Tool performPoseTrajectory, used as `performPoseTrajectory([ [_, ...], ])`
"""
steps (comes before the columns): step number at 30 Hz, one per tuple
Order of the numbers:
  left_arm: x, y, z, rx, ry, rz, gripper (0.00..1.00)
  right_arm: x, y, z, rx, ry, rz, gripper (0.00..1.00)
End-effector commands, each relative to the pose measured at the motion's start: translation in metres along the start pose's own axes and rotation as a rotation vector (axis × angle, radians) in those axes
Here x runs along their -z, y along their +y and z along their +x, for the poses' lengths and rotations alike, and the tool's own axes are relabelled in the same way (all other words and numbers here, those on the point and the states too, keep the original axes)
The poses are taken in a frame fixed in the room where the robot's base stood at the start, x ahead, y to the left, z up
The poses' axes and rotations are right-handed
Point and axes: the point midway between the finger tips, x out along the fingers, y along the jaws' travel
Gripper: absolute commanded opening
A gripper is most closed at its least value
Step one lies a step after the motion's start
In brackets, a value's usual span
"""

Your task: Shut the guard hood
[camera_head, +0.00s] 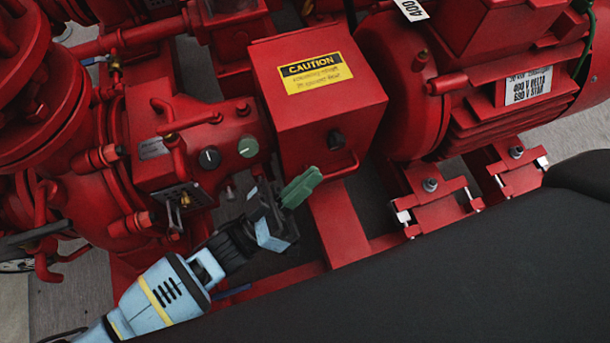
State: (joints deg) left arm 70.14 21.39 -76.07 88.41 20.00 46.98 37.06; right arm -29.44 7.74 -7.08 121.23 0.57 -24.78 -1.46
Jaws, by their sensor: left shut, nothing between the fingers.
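The guard hood (355,110) is a red box with a yellow CAUTION label, in the middle of the head view. It has a dark knob (336,139) and a red bar handle (341,168) low on its near face. I cannot tell whether the hood is fully seated, as its lower edges are partly hidden. My left gripper (303,186) has green fingers, shut and empty. It shows just left of and below the handle, and I see no grip on the handle. My right gripper is not in view.
A red control box (190,150) with knobs and a small lever stands left of the hood. A large red motor (480,100) is on the right. Red frame beams (338,225) run below the hood. A dark part of my own body covers the lower right.

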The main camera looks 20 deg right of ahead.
Motion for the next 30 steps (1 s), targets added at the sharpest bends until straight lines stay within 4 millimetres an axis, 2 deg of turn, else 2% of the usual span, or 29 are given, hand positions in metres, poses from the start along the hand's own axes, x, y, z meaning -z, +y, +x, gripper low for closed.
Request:
performPoseTrajectory([
  [8,0.0,0.0,-0.008,0.003,0.0,-0.001,0.0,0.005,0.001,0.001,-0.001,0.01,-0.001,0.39],
  [21,0.0,0.0,-0.07,0.002,0.0,-0.001,0.0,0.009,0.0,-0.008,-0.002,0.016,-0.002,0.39],
  [30,0.0,0.0,-0.078,0.0,0.0,0.0,0.0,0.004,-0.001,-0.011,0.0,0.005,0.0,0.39],
])
